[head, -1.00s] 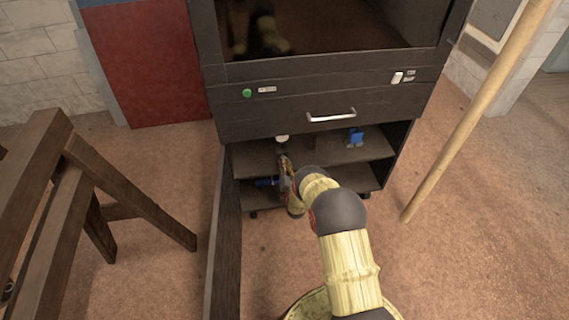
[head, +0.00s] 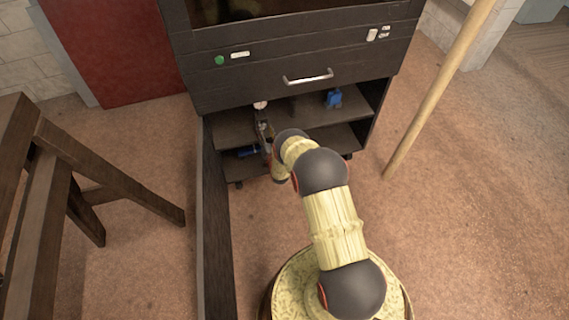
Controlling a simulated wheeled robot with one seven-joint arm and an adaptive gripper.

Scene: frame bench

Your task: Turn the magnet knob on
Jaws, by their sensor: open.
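The open-fronted lower part of a dark cabinet (head: 291,93) holds shelves with small items. A small blue item (head: 333,98) stands on the upper shelf at the right. A small white round piece (head: 260,105) shows at the upper shelf's left, just above my gripper. I cannot tell for sure which of these is the magnet knob. My gripper (head: 262,128) is small in the head view, inside the cabinet opening at the left and just below the white piece. It is open, and I see nothing held. I cannot tell whether it touches the white piece.
A blue item (head: 247,151) lies on the lower shelf (head: 235,168) beside my arm. The opened cabinet door (head: 217,220) stands to the left. A drawer handle (head: 308,79) juts out above. A wooden trestle (head: 105,165) is at left, a leaning pole (head: 440,90) at right.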

